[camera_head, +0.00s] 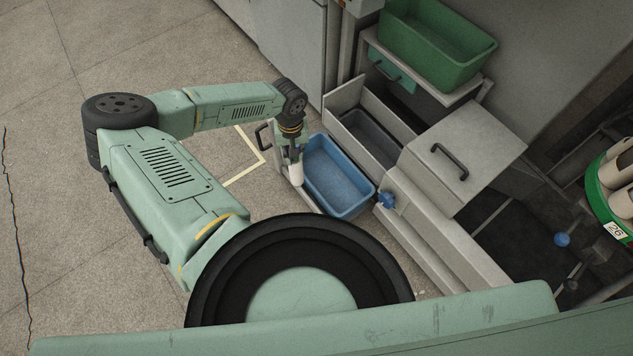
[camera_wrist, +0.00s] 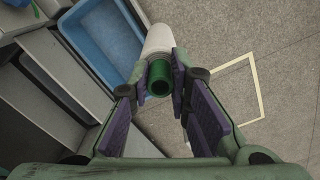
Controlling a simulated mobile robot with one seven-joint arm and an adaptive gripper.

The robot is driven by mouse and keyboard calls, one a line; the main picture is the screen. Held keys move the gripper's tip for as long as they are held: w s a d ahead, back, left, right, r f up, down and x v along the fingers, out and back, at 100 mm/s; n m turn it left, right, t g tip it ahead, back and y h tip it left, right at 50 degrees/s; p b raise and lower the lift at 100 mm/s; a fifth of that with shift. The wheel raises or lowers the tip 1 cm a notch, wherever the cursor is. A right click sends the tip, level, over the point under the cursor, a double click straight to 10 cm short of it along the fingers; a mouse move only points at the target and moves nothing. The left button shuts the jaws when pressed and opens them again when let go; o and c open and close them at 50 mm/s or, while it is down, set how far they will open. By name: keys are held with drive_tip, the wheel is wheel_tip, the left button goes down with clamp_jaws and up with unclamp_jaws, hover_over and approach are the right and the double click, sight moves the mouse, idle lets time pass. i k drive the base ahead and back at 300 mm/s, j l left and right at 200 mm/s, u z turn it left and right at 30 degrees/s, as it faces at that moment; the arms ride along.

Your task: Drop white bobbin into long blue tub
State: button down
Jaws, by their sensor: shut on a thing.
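The white bobbin (camera_wrist: 158,41) has a green tube end (camera_wrist: 159,77). My gripper (camera_wrist: 160,75) is shut on it, with the purple-padded fingers on either side of the green end. In the head view my gripper (camera_head: 293,152) points down and the white bobbin (camera_head: 296,174) hangs below it, just left of the long blue tub. The blue tub (camera_head: 341,205) is open and looks empty in the head view. In the wrist view the blue tub (camera_wrist: 93,42) lies to the left of the bobbin, apart from the fingers.
A green tub (camera_head: 437,43) stands on a shelf at the upper right. A dark grey bin (camera_head: 378,139) sits behind the blue tub, beside a grey cover with a black handle (camera_head: 449,161). A round green rack (camera_head: 612,182) is at the right edge.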

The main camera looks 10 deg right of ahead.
sight(334, 181)
drive_tip(key=j, duration=1.05)
drive_tip(key=i+j+z, duration=0.1)
drive_tip(key=z, duration=1.05)
drive_tip(key=i+z, duration=0.2)
drive_tip(key=i, duration=0.2)
